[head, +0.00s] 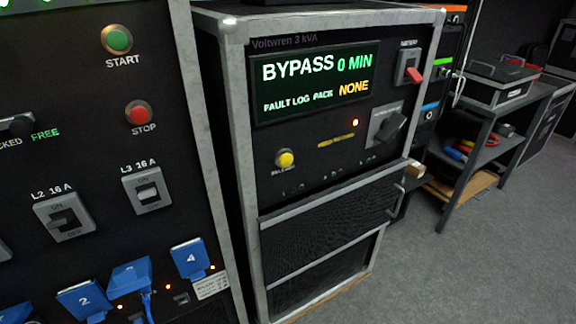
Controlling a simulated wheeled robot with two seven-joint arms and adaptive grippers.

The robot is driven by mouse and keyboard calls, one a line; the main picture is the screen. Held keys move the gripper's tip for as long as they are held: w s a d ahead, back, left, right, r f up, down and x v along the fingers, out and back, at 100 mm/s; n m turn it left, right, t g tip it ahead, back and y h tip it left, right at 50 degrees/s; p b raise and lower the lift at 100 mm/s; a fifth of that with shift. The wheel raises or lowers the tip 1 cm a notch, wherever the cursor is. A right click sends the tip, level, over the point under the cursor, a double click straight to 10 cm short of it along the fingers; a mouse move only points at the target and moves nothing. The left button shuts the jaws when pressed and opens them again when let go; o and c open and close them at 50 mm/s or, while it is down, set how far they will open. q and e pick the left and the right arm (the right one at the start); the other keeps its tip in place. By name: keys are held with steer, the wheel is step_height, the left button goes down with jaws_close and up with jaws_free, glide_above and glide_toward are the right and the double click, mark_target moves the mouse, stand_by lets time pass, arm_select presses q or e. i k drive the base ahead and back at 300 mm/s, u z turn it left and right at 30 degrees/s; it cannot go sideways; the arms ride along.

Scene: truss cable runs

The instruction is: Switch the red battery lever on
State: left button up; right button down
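The red lever (413,75) is on a small grey plate (403,66) at the upper right of the front panel of the Voltwren 3 kVA unit (240,120). Its red handle sticks out toward the lower right of its plate. The small label above it is too blurred to read surely. The display (312,82) left of it reads "BYPASS 0 MIN" and "FAULT LOG PACK NONE". Neither of my grippers is in view, and nothing covers the lever.
At left, another rack has a green START button (119,40), a red STOP button (139,114) and blue plugs (190,258). A bench (490,105) stands at right; grey floor is open in front.

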mark_target(412, 73)
steer(key=u, duration=0.05)
steer(key=i, duration=1.1)
steer(key=u, duration=0.2)
